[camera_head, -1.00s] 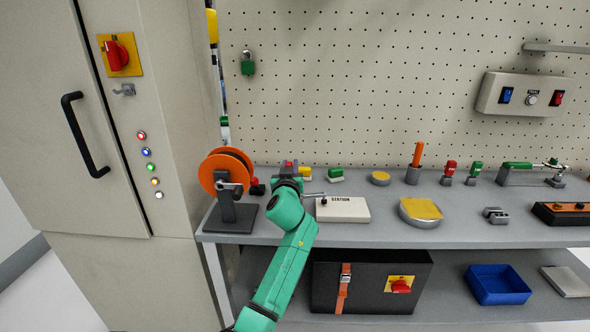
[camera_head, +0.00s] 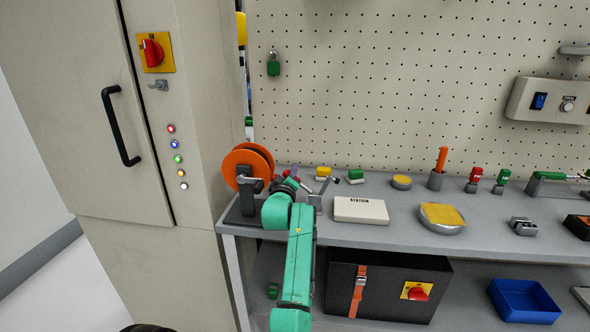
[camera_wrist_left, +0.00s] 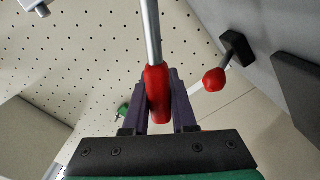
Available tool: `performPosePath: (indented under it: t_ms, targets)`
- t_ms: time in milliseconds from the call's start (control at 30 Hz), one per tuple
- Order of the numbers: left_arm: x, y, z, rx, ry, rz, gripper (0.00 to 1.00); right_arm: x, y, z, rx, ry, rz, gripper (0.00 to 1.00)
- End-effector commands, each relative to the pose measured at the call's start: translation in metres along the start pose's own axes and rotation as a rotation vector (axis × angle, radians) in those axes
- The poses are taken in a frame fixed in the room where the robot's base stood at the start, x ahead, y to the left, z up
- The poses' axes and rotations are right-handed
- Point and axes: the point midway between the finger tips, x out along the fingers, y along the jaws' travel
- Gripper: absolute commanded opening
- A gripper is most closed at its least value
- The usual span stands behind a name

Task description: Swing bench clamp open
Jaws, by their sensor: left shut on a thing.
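My left gripper (camera_wrist_left: 157,78) is shut on a red grip (camera_wrist_left: 157,95) at the end of a straight metal rod (camera_wrist_left: 150,30) in the left wrist view. In the head view my left gripper (camera_head: 292,184) is at the bench's left end, between the orange reel (camera_head: 240,160) and the STATION block (camera_head: 360,210); its fingers are mostly hidden. A small grey metal part with a rod (camera_head: 325,189) shows just right of it, probably part of the clamp. The clamp's full shape is hidden by my arm. My right gripper is not in view.
A red knob on a dark mount (camera_wrist_left: 214,79) is close right of the grip in the left wrist view. A tall cabinet (camera_head: 100,130) borders the bench on the left. A pegboard (camera_head: 400,80) stands behind. Small coloured parts line the bench's back; a yellow-topped disc (camera_head: 442,217) is farther right.

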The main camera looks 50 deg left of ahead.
Motion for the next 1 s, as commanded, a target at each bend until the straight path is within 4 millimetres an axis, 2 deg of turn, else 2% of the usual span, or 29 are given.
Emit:
performPosePath:
  t_ms: [300, 800, 833, 900, 1000]
  targets:
    - [0.000, -0.012, 0.004, -0.119, -0.007, -0.007, 0.00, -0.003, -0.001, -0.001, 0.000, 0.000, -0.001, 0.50]
    - [0.000, -0.015, 0.005, -0.144, -0.007, -0.007, 0.00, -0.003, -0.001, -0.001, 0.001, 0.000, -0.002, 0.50]
    - [0.000, -0.015, 0.005, -0.144, -0.007, -0.008, 0.33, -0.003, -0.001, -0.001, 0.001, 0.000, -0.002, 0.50]
    - [0.000, -0.014, 0.004, -0.144, -0.007, -0.007, 0.55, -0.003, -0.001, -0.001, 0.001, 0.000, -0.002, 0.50]
    - [0.000, -0.013, 0.003, -0.142, -0.005, -0.005, 0.55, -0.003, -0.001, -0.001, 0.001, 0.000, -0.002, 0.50]
